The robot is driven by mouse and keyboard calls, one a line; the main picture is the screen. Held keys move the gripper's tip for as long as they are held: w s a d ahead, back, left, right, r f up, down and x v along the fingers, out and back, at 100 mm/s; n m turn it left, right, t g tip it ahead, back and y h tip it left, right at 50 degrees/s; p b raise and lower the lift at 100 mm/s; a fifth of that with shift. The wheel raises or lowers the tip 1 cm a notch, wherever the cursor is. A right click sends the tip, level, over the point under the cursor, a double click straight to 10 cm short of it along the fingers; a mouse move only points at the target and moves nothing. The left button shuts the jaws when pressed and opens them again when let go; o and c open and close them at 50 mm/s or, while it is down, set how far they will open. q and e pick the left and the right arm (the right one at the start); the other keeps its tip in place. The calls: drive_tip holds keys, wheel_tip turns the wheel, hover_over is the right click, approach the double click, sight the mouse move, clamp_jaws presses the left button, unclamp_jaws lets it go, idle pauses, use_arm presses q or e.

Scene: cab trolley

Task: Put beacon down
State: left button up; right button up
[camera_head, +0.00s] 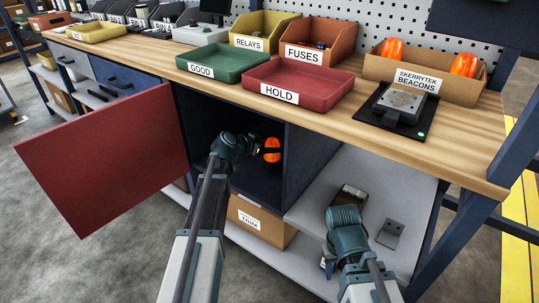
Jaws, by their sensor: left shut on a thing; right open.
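An orange beacon (272,145) is inside the open cabinet (303,165) under the bench. My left gripper (264,151) reaches into the cabinet from the left and is shut on the beacon, with dark fingers against its side. Whether the beacon touches the cabinet floor I cannot tell. The red cabinet door (105,155) stands swung open to the left. My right gripper (328,264) is low in front of the lower shelf, mostly hidden by its own wrist; it is open and holds nothing that I can see.
On the bench are a green GOOD tray (222,54), a red HOLD tray (300,76) and a cardboard SKERRYTEK BEACONS box (455,90) with two orange beacons. A dark test fixture (400,105) stands before it. A grey bracket (390,233) lies on the lower shelf (330,190).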

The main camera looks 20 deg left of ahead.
use_arm(q)
drive_tip(key=shift+f+b, duration=1.85)
drive_tip(key=shift+r, duration=0.15)
drive_tip(key=o, duration=1.5)
drive_tip(key=shift+o, duration=0.2)
drive_tip(key=p+v, duration=0.6)
drive_tip(key=v, duration=0.6)
drive_tip(key=shift+s, duration=0.15)
